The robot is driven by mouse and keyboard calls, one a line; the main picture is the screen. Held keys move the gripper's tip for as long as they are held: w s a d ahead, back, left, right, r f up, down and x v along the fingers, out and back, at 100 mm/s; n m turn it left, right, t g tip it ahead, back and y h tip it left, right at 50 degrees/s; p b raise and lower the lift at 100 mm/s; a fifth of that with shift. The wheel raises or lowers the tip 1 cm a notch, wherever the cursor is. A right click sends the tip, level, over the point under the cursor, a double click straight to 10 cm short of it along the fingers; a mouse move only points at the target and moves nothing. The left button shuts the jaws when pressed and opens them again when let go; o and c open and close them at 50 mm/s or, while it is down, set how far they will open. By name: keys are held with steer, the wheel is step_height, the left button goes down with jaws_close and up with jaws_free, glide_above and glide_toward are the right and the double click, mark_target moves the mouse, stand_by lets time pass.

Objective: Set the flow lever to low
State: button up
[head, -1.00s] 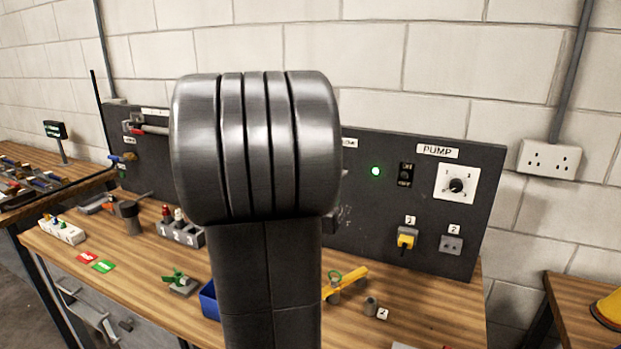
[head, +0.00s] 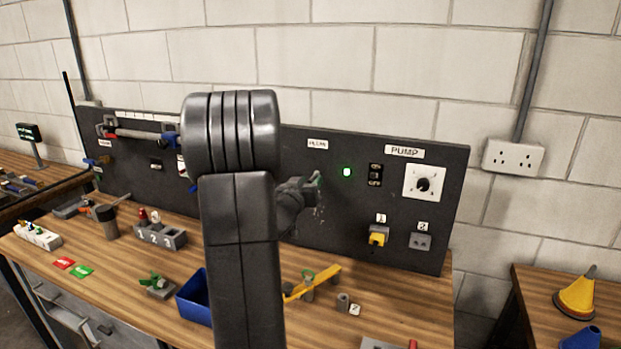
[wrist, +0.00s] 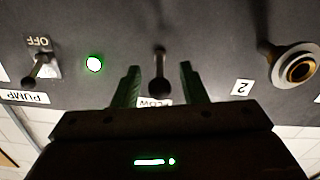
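The flow lever (wrist: 160,84) shows in the wrist view as a dark stem with a round black knob, on the dark panel. The picture is upside down there, and the lever's FLOW label (wrist: 154,102) is partly covered by my gripper. My gripper (wrist: 160,67) is open, with one green-lit finger on each side of the lever and a gap to it on both sides. In the head view my gripper (head: 312,184) is at the panel below the FLOW label (head: 318,143). The lever cannot be made out there.
The lit green lamp (head: 347,172), pump switch (head: 376,175) and pump dial (head: 423,184) are right of my gripper. A round brass-centred fitting (wrist: 297,68) is at the wrist view's right. On the bench below are a blue bin (head: 194,300) and a yellow-handled tool (head: 325,279).

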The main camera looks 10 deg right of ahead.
steer(key=shift+w+d, duration=0.4)
steer(key=shift+w, duration=0.2)
jaws_close()
